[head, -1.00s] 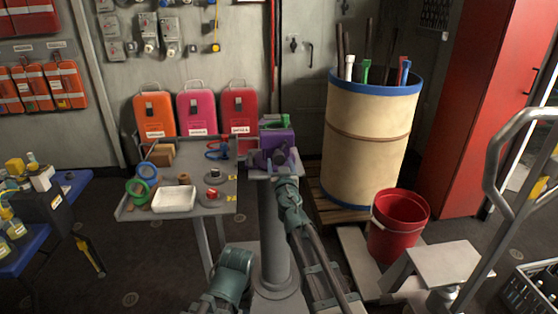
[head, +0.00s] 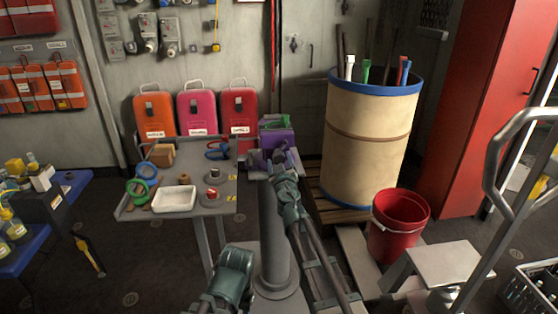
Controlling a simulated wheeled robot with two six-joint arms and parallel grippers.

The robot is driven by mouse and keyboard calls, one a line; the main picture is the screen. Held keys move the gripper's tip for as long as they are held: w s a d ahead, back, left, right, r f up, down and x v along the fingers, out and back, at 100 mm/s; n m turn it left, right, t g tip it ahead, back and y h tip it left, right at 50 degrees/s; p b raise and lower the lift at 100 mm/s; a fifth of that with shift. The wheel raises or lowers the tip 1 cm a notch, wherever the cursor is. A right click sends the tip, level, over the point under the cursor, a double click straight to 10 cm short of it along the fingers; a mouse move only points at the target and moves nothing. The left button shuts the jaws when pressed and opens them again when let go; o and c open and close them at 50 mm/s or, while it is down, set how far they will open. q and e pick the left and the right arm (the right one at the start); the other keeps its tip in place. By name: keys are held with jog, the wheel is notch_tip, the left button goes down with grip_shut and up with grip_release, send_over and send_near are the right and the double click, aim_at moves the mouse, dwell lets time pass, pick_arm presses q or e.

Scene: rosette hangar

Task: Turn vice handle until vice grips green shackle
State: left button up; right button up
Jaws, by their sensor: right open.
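The purple vice (head: 279,138) stands on top of a grey pedestal in the middle of the view. The green shackle (head: 270,124) shows at the top of the vice; whether the jaws touch it is too small to tell. My right gripper (head: 274,160) is open at the near side of the vice, its fingers spread in front of the purple body. It covers the vice's lower front, and I cannot make out the handle clearly there. Of my left arm, only a teal link shows at the bottom; its gripper is not visible.
A beige drum (head: 368,150) and a red bucket (head: 398,225) stand to the right. Three cases (head: 198,112) stand behind the table.

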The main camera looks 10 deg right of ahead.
jog(key=n, duration=1.2)
jog(key=shift+n, duration=0.3)
jog(key=n, duration=1.7)
